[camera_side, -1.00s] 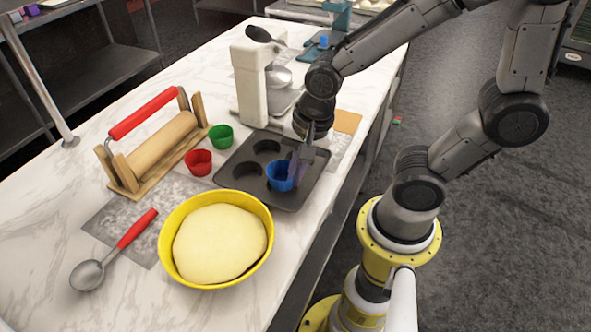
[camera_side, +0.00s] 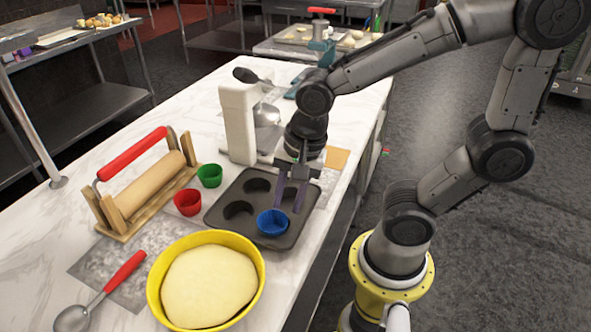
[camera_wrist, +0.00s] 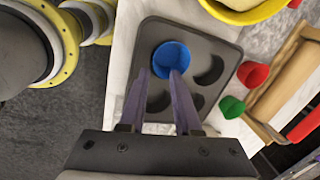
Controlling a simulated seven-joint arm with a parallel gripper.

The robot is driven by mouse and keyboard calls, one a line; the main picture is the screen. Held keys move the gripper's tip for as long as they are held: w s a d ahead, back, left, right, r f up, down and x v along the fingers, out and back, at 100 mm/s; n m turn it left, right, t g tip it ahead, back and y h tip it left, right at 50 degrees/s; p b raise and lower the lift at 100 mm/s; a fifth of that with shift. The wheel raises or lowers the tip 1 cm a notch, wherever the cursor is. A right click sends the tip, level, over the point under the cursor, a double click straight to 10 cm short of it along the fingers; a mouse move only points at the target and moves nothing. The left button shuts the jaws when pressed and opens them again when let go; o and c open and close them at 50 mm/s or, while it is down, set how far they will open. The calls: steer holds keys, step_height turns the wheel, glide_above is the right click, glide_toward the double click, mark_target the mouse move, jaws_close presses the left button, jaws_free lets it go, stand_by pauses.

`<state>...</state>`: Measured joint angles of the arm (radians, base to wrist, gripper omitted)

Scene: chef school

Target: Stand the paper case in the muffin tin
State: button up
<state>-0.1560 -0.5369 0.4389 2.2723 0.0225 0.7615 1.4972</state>
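A blue paper case (camera_side: 272,222) sits in a front cup of the dark muffin tin (camera_side: 222,222), its open side up. It looks roughly upright; a slight tilt is hard to judge. The wrist view also shows the blue case (camera_wrist: 172,58) in the tin (camera_wrist: 222,40), just beyond my fingertips. My gripper (camera_side: 291,207) is open and empty, with its fingers pointing down over the tin, just behind and above the case. The wrist view shows a clear gap between the two purple fingers (camera_wrist: 159,72). The other visible cups are empty.
A red case (camera_side: 188,202) and a green case (camera_side: 210,175) stand left of the tin. A yellow bowl (camera_side: 155,292) of dough is in front. A rolling pin rack (camera_side: 145,185) stands at left, a white stand mixer (camera_side: 239,122) behind. A spoon (camera_side: 98,297) lies front left.

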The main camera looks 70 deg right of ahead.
steer(key=s+d+r+n+t, duration=0.3)
steer(key=s+r+n, duration=0.2)
steer(key=n, duration=1)
step_height(320, 180, up, 3)
steer(key=shift+d+r+n+h, duration=0.15)
steer(key=shift+d+n+h, duration=0.15)
steer(key=shift+d, duration=0.05)
